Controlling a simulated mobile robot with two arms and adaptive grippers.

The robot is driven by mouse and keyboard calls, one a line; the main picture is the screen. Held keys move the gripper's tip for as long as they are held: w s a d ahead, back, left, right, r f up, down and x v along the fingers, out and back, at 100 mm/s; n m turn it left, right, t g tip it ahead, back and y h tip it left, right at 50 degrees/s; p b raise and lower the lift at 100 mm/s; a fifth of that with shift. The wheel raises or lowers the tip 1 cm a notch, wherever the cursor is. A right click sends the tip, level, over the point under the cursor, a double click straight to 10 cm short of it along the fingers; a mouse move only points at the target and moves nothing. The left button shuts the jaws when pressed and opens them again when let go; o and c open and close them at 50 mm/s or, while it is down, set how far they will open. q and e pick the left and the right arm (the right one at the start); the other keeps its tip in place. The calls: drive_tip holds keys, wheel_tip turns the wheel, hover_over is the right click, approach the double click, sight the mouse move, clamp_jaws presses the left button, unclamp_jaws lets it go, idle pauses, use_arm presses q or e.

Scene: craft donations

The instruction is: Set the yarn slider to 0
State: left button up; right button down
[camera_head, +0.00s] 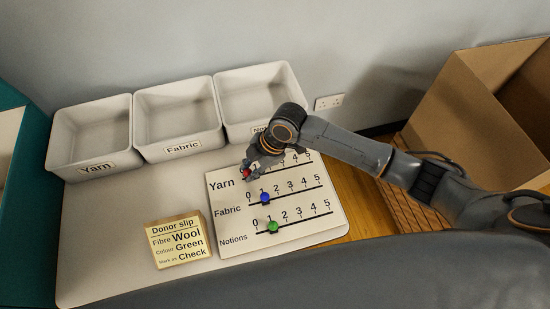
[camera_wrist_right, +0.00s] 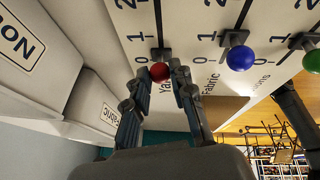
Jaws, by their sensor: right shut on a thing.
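The slider board (camera_head: 228,238) lies on the table with three scales from 0 to 5. The yarn slider's red knob (camera_head: 246,173) is at the low end of the top scale. In the right wrist view the red knob (camera_wrist_right: 159,72) sits between the fingertips, its mount beside the 0 mark. My right gripper (camera_head: 251,171) is shut on the red knob; its fingers (camera_wrist_right: 160,82) also show in the right wrist view. In the head view the arm hides part of the yarn scale. My left gripper is not in view.
The blue fabric knob (camera_head: 265,198) and green notions knob (camera_head: 272,226) are each near 1. A donor slip (camera_head: 178,241) stands left of the board. Bins for yarn (camera_head: 92,171), fabric (camera_head: 182,150) and notions (camera_head: 240,129) line the back. A cardboard box (camera_head: 455,105) is at right.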

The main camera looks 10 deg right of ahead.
drive_tip(key=shift+s+a, duration=0.1)
drive_tip(key=shift+a, duration=0.8)
drive_tip(key=c, duration=1.5)
unclamp_jaws()
drive_tip(key=o, duration=0.4)
drive_tip(key=shift+a, duration=0.15)
drive_tip(key=shift+c, duration=0.2)
drive_tip(key=shift+r, duration=0.1)
drive_tip(key=shift+d+r, duration=0.35)
drive_tip(key=w+v, duration=0.1)
drive_tip(key=v, duration=0.9)
drive_tip(key=shift+s+r, duration=0.5)
drive_tip(key=shift+s, duration=0.05)
drive_tip(key=shift+d, duration=0.1)
